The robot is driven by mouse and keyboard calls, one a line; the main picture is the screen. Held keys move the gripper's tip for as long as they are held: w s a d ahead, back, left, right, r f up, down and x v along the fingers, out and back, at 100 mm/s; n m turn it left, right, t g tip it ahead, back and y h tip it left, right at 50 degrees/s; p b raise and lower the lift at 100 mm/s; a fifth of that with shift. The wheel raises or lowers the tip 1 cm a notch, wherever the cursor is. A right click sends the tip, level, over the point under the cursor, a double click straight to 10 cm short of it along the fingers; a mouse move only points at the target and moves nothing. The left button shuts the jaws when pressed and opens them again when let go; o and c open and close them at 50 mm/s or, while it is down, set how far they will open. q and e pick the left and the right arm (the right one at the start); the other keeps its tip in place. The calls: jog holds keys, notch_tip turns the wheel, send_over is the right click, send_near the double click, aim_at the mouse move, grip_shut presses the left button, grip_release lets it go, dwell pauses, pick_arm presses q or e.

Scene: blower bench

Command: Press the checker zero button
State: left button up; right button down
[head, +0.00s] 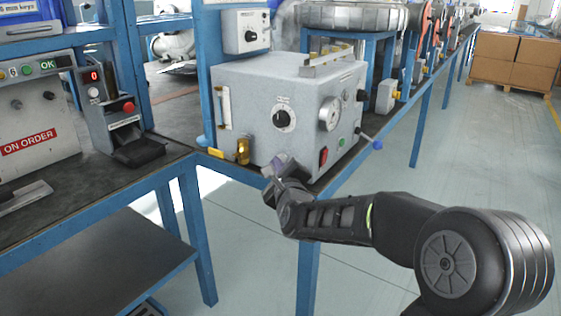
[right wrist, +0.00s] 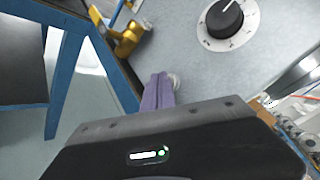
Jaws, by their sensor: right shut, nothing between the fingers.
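A small dark checker-like unit (head: 112,115) stands on the left bench with a red "0" display, a pale round button (head: 94,93) and a red button (head: 128,107). Its label is too small to read, so I cannot tell which is the zero button. My right gripper (head: 271,169) is shut and empty at the lower front of the grey box (head: 255,95), well to the right of this unit. In the right wrist view its purple fingers (right wrist: 157,92) lie together, close to a pale round part (right wrist: 174,80) on the box; contact is unclear. My left gripper is not in view.
The grey box carries a black dial (head: 284,118), a gauge (head: 330,114) and a red switch (head: 323,156). An "ON ORDER" panel (head: 30,142) is at left. Floor in front is open.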

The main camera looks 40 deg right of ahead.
dwell(0.5)
jog(key=shift+s+a, duration=0.2)
jog(key=shift+a, duration=0.45)
jog(key=shift+s+a, duration=0.25)
jog(key=shift+a, duration=0.55)
jog(key=shift+s+a, duration=0.2)
jog(key=shift+a, duration=0.6)
jog(key=shift+s+a, duration=0.25)
jog(key=shift+a, duration=0.55)
